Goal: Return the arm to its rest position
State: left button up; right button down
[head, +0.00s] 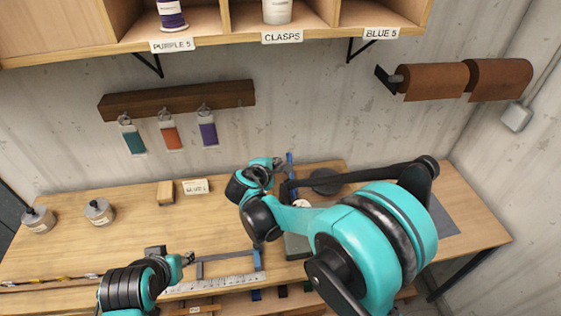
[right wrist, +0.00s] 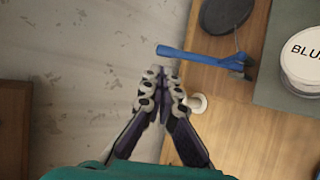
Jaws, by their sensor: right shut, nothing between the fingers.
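My right arm reaches over the right half of the workbench (head: 110,240) in the head view. Its gripper (head: 280,163) is near the back edge of the bench, close to the wall. In the right wrist view the same gripper (right wrist: 162,75) has its fingers together with nothing between them. A blue-handled tool (right wrist: 200,55) lies just beyond the fingertips in that view, seemingly apart from them. My left gripper (head: 188,258) is low over the front of the bench, beside a metal square; its fingers are too small to read.
A white tub marked BLU (right wrist: 302,55) stands on a grey-green block. A dark round disc (head: 326,181) lies at the back. Above are a shelf (head: 220,38), a key rack (head: 178,99) and brown rolls (head: 433,82). The bench's left middle is mostly clear.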

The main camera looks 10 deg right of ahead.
jog(key=r+v, duration=0.1)
jog(key=v, duration=0.5)
jog(key=s+d+f+m+g+b, duration=0.1)
jog(key=s+d+f+m, duration=0.1)
jog(key=s+d, duration=0.1)
jog(key=s+d+f+m+g+y+b, duration=0.1)
jog(key=s+d+f+m+b, duration=0.1)
jog(key=s+d, duration=0.1)
jog(key=s+d+f+m+y+b, duration=0.1)
jog(key=s+d+m+b, duration=0.1)
jog(key=s+d, duration=0.1)
jog(key=shift+f+g, duration=0.4)
pick_arm(q)
notch_tip(320, 180, down, 11)
jog(key=w+b, duration=0.1)
jog(key=b, duration=0.5)
jog(key=shift+d+r, duration=0.15)
jog(key=shift+d, duration=0.2)
pick_arm(e)
jog(key=s+f+m+y, duration=0.2)
jog(key=s+f+m, duration=0.2)
jog(key=s, duration=0.2)
jog(key=s+d+f+m+y, duration=0.1)
jog(key=s+f+m+y, duration=0.1)
jog(key=s+f+m, duration=0.2)
jog(key=s+m, duration=0.1)
jog(key=s, duration=0.2)
jog(key=shift+s+d, duration=0.25)
